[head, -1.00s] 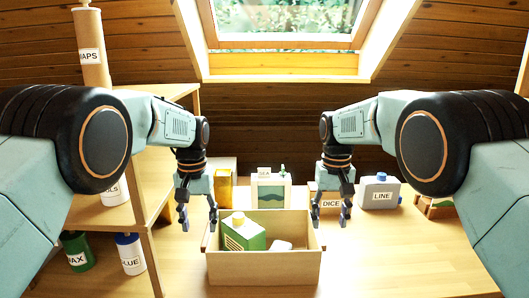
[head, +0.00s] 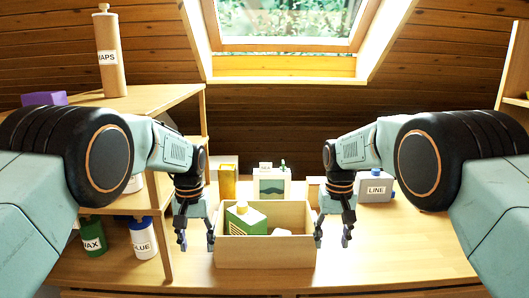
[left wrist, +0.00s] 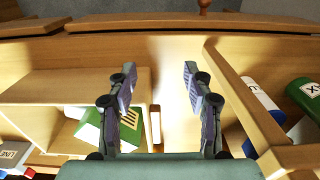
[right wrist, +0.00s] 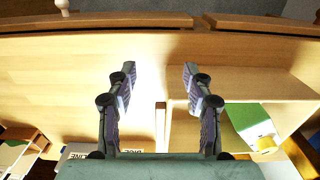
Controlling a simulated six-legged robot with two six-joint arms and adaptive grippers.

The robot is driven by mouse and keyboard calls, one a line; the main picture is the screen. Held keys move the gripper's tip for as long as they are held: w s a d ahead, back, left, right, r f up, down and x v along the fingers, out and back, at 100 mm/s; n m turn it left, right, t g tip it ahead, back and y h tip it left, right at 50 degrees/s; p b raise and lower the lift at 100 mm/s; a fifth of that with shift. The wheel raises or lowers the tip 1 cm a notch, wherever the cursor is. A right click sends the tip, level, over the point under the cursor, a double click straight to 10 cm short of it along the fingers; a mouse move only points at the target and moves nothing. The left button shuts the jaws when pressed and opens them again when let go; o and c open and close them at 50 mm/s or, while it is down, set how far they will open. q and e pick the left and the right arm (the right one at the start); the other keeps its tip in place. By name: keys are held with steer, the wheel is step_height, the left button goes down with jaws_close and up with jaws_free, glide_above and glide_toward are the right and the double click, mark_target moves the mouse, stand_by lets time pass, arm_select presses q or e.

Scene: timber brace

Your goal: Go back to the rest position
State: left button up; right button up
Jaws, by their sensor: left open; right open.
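My left gripper (head: 196,238) hangs open and empty at the left side of a wooden crate (head: 266,251). Its spread fingers also show in the left wrist view (left wrist: 158,75), with nothing between them. My right gripper (head: 332,238) hangs open and empty at the right side of the crate. Its spread fingers also show in the right wrist view (right wrist: 158,75). In the crate lie a green and white carton (head: 246,220) and a small white thing (head: 282,232), partly hidden by the front wall.
A shelf (head: 160,98) at the left holds a tall MAPS tube (head: 109,55), a purple box (head: 45,98), and WAX (head: 92,238) and GLUE (head: 142,238) bottles. Behind the crate stand a yellow container (head: 227,181), a white carton (head: 271,185) and a LINE can (head: 375,187). The right tabletop is clear.

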steer(key=s+d+f, duration=0.1)
steer(key=s+f, duration=0.2)
steer(key=f, duration=0.3)
steer(key=s+d+f, duration=0.2)
steer(key=f, duration=0.5)
arm_select(q)
steer(key=s+a+f, duration=0.2)
steer(key=s+f, duration=0.8)
steer(key=f, duration=0.2)
steer(key=s+a+f, duration=0.3)
steer(key=s+f, duration=0.7)
steer(key=f, duration=0.1)
arm_select(e)
steer(key=s+d+f, duration=0.2)
steer(key=s+f, duration=0.9)
steer(key=s, duration=0.4)
arm_select(q)
steer(key=s, duration=2.4)
steer(key=shift+s+a+b, duration=0.2)
steer(key=shift+a+b, duration=0.2)
steer(key=shift+b, duration=0.05)
arm_select(e)
steer(key=s+d, duration=0.1)
steer(key=s, duration=2.4)
steer(key=shift+r, duration=0.15)
steer(key=shift+d, duration=0.15)
